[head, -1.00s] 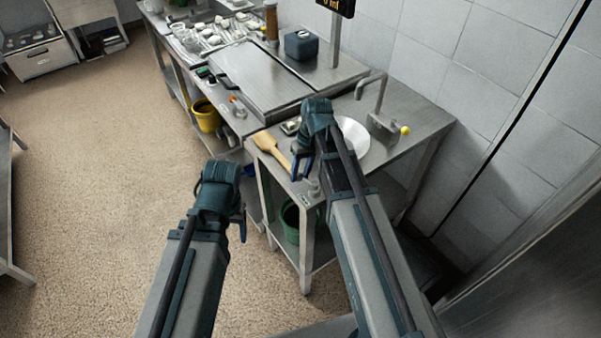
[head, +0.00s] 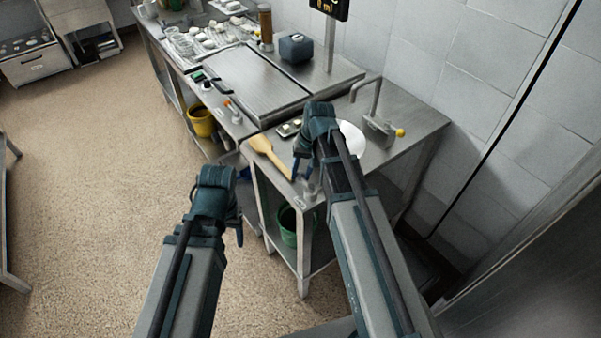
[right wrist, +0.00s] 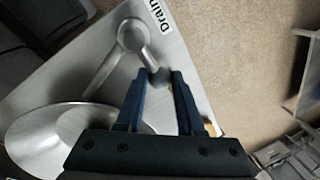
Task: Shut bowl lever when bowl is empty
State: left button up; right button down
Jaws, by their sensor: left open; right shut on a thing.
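The metal bowl (head: 353,139) is set in the steel counter, partly hidden behind my right arm. Its smooth grey inside shows at lower left in the right wrist view (right wrist: 45,135), and I see no liquid in that part. A metal lever (right wrist: 135,38) with a round pivot sits beside a "Drain" label (right wrist: 152,14). My right gripper (right wrist: 160,78) is shut on the lever's end, which shows between the blue fingers. In the head view my right gripper (head: 303,170) is at the counter's front corner. My left gripper (head: 238,220) is open and empty, left of the counter.
A faucet (head: 372,100) with a yellow knob (head: 400,132) stands behind the bowl. A wooden paddle (head: 266,152) lies left of my right gripper. A green bucket (head: 290,226) stands under the counter, and a yellow bucket (head: 201,120) further left. Open floor lies left.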

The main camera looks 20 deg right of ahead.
jog(key=c, duration=0.5)
grip_release()
jog(key=shift+c, duration=0.2)
jog(key=shift+r, duration=0.1)
notch_tip(320, 180, up, 13)
jog(key=d+p, duration=0.2)
jog(key=p, duration=1.1)
jog(key=shift+s+d+r+p, duration=0.2)
jog(key=shift+s+d+p, duration=0.1)
jog(key=shift+d, duration=0.05)
jog(key=s+a+f+n+h+b, duration=0.1)
jog(key=s+a+f+n+b, duration=0.1)
jog(key=s+a, duration=0.5)
jog(key=s+a+f+n+h+b, duration=0.2)
jog(key=s+a+f+n+b, duration=0.1)
jog(key=s+a, duration=0.4)
jog(key=shift+s+a+f+n+g, duration=0.4)
jog(key=shift+s+n, duration=0.15)
jog(key=shift+n, duration=0.35)
